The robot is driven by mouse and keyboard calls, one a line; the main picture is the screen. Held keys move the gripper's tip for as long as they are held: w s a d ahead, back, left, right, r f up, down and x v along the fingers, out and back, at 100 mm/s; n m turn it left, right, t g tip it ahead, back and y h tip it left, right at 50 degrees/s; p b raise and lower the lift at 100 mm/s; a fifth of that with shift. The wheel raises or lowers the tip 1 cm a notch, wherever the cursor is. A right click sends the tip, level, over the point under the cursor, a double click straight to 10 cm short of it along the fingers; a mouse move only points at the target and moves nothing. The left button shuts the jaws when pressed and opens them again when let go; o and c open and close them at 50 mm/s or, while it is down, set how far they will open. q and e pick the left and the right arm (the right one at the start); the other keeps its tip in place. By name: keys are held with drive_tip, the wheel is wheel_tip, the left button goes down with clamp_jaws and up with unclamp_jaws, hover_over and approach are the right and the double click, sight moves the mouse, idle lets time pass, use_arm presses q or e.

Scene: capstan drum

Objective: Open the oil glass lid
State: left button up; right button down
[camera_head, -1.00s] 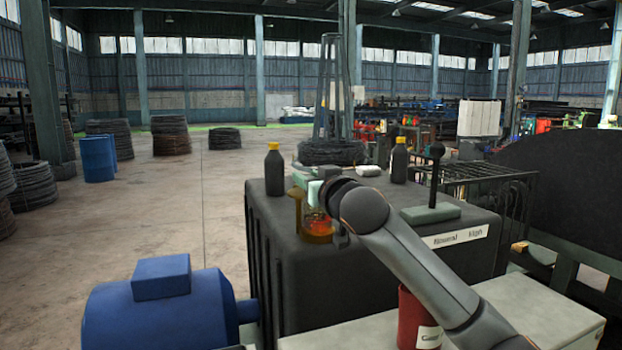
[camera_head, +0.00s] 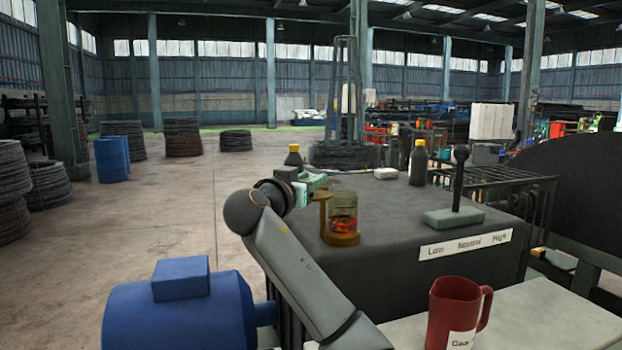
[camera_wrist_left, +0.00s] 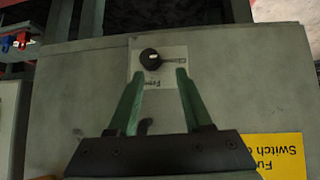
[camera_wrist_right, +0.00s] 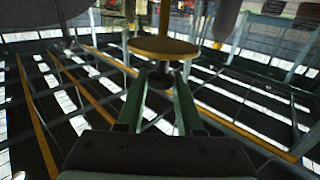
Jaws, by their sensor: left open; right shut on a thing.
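The oil glass (camera_head: 343,212) is a clear cylinder with reddish contents on a brass base, standing on the dark machine top. Its brass lid (camera_head: 320,196) is a flat disc, swung out to the left of the glass, so the glass top looks uncovered. My right gripper (camera_head: 314,182) is at the lid. In the right wrist view, the lid (camera_wrist_right: 163,46) shows as a yellow disc, with its dark knob (camera_wrist_right: 160,77) between the closed fingers. My left gripper (camera_wrist_left: 160,74) is open and empty, facing a panel; it is outside the head view.
A lever (camera_head: 458,190) stands to the right on the machine top. Dark bottles (camera_head: 418,163) stand behind. A red jug (camera_head: 457,312) is on the light table in front. A blue motor (camera_head: 180,305) is lower left. The panel bears a black knob (camera_wrist_left: 150,59).

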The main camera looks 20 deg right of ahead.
use_arm(q)
drive_tip(key=shift+w+a+r+p, duration=0.4)
drive_tip(key=shift+w+r+p, duration=0.15)
drive_tip(key=shift+r+p, duration=0.2)
use_arm(e)
drive_tip(key=shift+w+a+f+m+g+h, duration=0.1)
drive_tip(key=shift+w+a+m+g+h, duration=0.15)
drive_tip(key=shift+m+g+h, duration=0.4)
drive_tip(key=shift+w+a+f+m+g+h, duration=0.15)
drive_tip(key=shift+w+m+g+h, duration=0.25)
drive_tip(key=shift+g, duration=0.35)
drive_tip(key=shift+r, duration=0.1)
drive_tip(key=c, duration=0.5)
unclamp_jaws()
drive_tip(key=shift+c, duration=0.2)
use_arm(q)
wheel_tip(320, 180, down, 4)
drive_tip(key=b, duration=0.3)
drive_tip(key=shift+r+b, duration=0.2)
drive_tip(key=shift+b, duration=0.2)
use_arm(e)
drive_tip(key=v, duration=1.2)
drive_tip(key=shift+a, duration=0.25)
drive_tip(key=shift+s+r, duration=0.1)
